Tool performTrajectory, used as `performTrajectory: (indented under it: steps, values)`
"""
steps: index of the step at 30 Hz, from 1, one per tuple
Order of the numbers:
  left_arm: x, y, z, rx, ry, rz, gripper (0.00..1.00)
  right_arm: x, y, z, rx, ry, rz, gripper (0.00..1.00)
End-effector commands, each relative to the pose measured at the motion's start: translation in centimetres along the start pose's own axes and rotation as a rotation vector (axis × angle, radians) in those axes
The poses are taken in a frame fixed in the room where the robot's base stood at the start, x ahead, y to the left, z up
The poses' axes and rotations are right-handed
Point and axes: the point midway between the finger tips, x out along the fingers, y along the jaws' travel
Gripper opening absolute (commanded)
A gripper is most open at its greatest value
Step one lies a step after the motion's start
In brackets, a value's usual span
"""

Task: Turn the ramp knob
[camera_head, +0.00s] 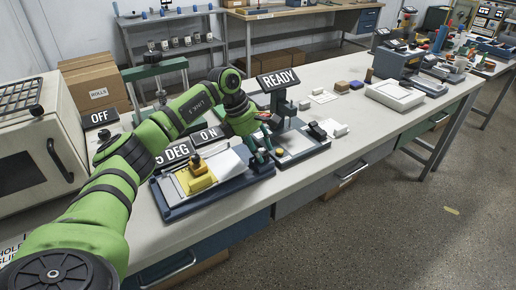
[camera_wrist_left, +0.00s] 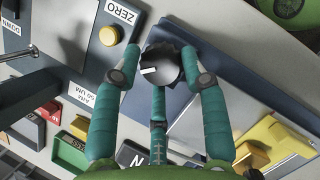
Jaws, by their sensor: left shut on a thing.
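The ramp knob (camera_wrist_left: 164,66) is a round black ribbed knob with a white pointer mark, seen in the left wrist view. The mark points to the left of that picture. My left gripper (camera_wrist_left: 163,72) has its teal fingers shut around the knob, one on either side and one below. In the head view, the left gripper (camera_head: 259,150) reaches down at the coating bench, and the knob is hidden there. My right gripper is in neither view.
The blue-framed coater (camera_head: 178,212) carries a white sheet and a yellow block (camera_head: 197,176). Signs read OFF (camera_head: 99,117) and READY (camera_head: 278,79). In the wrist view a yellow button (camera_wrist_left: 109,36) sits beside a ZERO label. The bench's right middle has free room.

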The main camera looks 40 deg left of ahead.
Motion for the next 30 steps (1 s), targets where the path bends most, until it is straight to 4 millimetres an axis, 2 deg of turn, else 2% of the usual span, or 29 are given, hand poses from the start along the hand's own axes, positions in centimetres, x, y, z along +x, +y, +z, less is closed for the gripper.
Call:
performTrajectory:
  steps: [1, 10, 11, 12, 23, 26, 30]
  values:
    - [0.0, -0.2, 0.6, 0.011, -0.013, -0.004, 0.11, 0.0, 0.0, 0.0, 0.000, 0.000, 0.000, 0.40]
    - [0.1, -0.2, 0.6, 0.011, -0.012, -0.005, 0.11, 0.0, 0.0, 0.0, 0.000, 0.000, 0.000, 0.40]
    - [0.1, -0.2, 0.6, 0.010, -0.012, -0.005, 0.55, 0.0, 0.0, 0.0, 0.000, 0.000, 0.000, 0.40]
    - [0.1, -0.2, 0.6, 0.010, -0.011, -0.006, 0.64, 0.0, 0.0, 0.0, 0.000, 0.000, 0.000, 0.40]
    - [-0.2, -0.1, 0.2, 0.004, -0.004, -0.003, 0.64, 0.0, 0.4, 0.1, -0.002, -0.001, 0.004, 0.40]
    - [-1.2, 0.0, 0.2, 0.003, -0.004, -0.001, 0.64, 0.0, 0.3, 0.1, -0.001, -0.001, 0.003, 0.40]
    - [-3.9, 0.0, 0.3, 0.005, -0.006, 0.001, 0.64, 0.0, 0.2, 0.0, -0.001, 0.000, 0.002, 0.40]
